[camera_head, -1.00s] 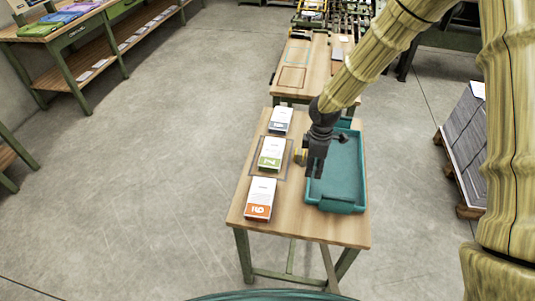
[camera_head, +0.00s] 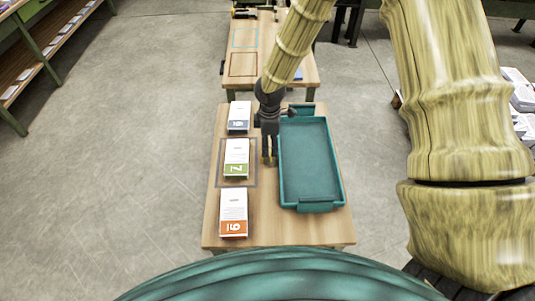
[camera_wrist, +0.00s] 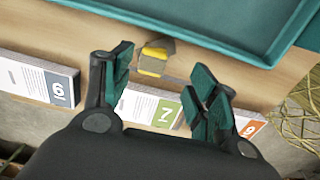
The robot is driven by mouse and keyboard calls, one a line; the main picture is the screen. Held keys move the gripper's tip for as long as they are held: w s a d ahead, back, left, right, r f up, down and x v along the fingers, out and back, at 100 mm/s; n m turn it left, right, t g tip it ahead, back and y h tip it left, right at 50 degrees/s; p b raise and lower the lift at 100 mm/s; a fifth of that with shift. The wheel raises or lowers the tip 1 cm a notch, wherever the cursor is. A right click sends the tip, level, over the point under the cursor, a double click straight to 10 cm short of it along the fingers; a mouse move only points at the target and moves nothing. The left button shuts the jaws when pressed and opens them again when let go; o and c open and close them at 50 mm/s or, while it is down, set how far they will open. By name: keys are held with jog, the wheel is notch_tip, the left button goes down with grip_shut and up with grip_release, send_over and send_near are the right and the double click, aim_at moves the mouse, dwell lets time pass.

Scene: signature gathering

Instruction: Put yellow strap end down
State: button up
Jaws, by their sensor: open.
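The yellow strap end (camera_wrist: 153,60), a small yellow piece with a grey-brown part, shows in the wrist view on the wooden tabletop beside the teal tray (camera_wrist: 230,47). It lies beyond and between my spread fingertips, apart from them. I cannot make it out in the head view. My gripper (camera_head: 270,160) is open and empty, pointing down in the gap between the tray and the paper stacks. Its fingers also frame the wrist view (camera_wrist: 163,75).
Paper stacks with blue (camera_head: 239,116), green (camera_head: 236,158) and orange (camera_head: 233,212) bands stand along the left of the table (camera_head: 285,232). The tray (camera_head: 311,165) fills the right side. A second table (camera_head: 300,75) stands behind.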

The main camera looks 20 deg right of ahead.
jog(key=shift+w+a+f, duration=0.15)
jog(key=shift+w+f, duration=0.1)
jog(key=shift+f, duration=0.4)
jog(key=shift+w+a+f, duration=0.1)
jog(key=shift+w+f, duration=0.15)
jog(key=shift+f, duration=0.35)
jog(key=shift+s+d+f+p, duration=0.1)
jog(key=shift+s+p, duration=0.1)
jog(key=shift+p, duration=0.1)
jog(key=f, duration=0.1)
jog(key=f+p, duration=0.1)
jog(key=f, duration=0.1)
jog(key=shift+w+a+f, duration=0.2)
jog(key=shift+w, duration=0.15)
jog(key=shift+f+p, duration=0.3)
jog(key=shift+f, duration=0.4)
jog(key=shift+c, duration=0.4)
jog(key=c, duration=1.2)
jog(key=shift+o, duration=0.2)
jog(key=shift+r, duration=0.1)
